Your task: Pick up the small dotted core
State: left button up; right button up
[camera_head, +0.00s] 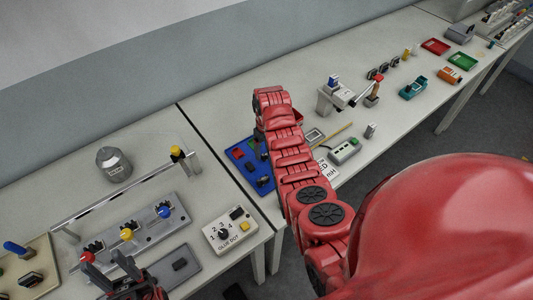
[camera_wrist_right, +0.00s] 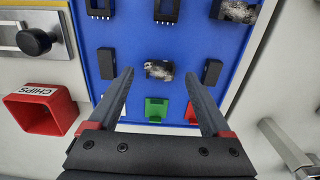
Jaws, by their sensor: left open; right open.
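A small speckled black-and-white core (camera_wrist_right: 159,69) lies on the blue board (camera_wrist_right: 132,38) in the right wrist view. A second speckled piece (camera_wrist_right: 238,11) is partly cut off at the top edge. My right gripper (camera_wrist_right: 164,75) is open, with its two fingers on either side of the first core and nothing held. In the head view my right arm covers much of the blue board, and the core cannot be made out there. My left gripper (camera_head: 105,262) is open at the lower left, near the grey plate with coloured-knob parts (camera_head: 128,238).
Around the core, black parts (camera_wrist_right: 107,63), a green part (camera_wrist_right: 156,109) and a red part (camera_wrist_right: 191,114) lie on the board. A red CHIPS bin (camera_wrist_right: 41,111) stands left. A grey bar (camera_wrist_right: 287,146) is at right.

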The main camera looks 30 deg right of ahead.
jog(key=shift+f, duration=1.05)
grip_shut()
